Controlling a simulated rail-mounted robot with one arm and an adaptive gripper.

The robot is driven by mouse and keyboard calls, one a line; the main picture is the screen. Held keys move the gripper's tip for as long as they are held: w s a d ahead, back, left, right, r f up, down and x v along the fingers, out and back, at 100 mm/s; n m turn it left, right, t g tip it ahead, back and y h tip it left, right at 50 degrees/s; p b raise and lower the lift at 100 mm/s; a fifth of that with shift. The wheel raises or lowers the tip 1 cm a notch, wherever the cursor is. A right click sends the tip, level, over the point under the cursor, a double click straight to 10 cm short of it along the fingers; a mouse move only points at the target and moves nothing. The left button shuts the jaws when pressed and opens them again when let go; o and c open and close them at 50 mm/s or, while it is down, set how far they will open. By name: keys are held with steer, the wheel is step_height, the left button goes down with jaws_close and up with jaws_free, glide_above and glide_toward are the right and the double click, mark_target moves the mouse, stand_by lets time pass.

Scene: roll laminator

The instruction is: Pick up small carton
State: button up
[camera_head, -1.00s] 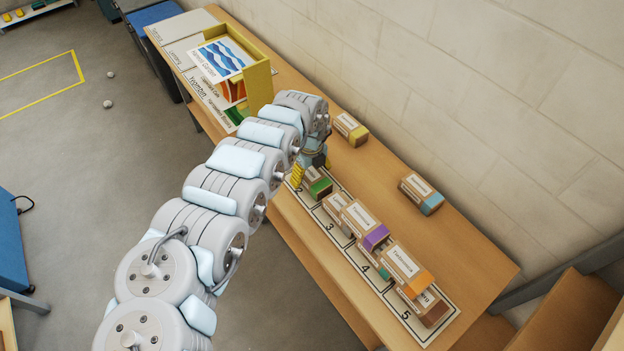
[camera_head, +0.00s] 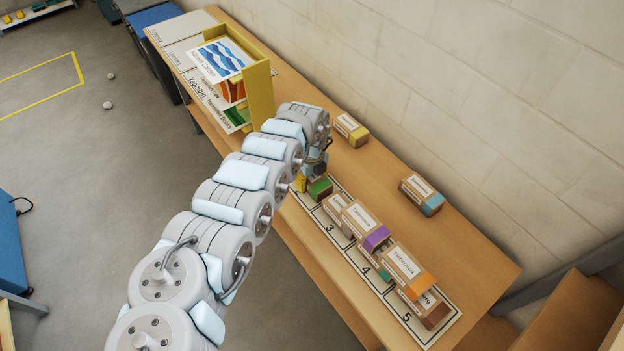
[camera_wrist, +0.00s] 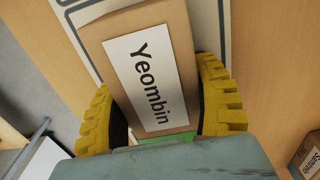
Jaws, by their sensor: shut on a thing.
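A small brown carton with a green end (camera_head: 320,189) is at the upper end of the numbered strip (camera_head: 448,322) on the wooden table. In the wrist view the carton (camera_wrist: 151,75) bears a white label reading "Yeombin". My gripper (camera_head: 312,180) is at this carton, partly hidden by my arm. In the wrist view the yellow ribbed fingers of my gripper (camera_wrist: 160,108) sit on both sides of the carton, shut on it. I cannot tell whether the carton is clear of the strip.
Cartons with purple (camera_head: 358,220) and orange (camera_head: 407,268) ends lie farther along the strip, among others. Yellow-ended (camera_head: 350,130) and blue-ended (camera_head: 421,194) cartons lie near the wall. A yellow holder (camera_head: 261,92) with a picture card stands behind my gripper.

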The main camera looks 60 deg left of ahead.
steer(key=shift+r, duration=0.1)
step_height(320, 180, up, 9)
steer(key=shift+f+p, duration=0.1)
steer(key=shift+p, duration=0.85)
steer(key=shift+a+r, duration=0.2)
steer(key=shift+r, duration=0.35)
steer(key=s+a+r+n, duration=0.3)
steer(key=s+a+n, duration=0.7)
steer(key=n, duration=0.4)
steer(key=shift+s+a+r+n, duration=0.2)
steer(key=shift+s+a+n, duration=0.15)
steer(key=shift+a, duration=0.5)
steer(key=shift+s+a+n, duration=0.2)
steer(key=shift+s+n, duration=0.15)
steer(key=shift+s, duration=0.15)
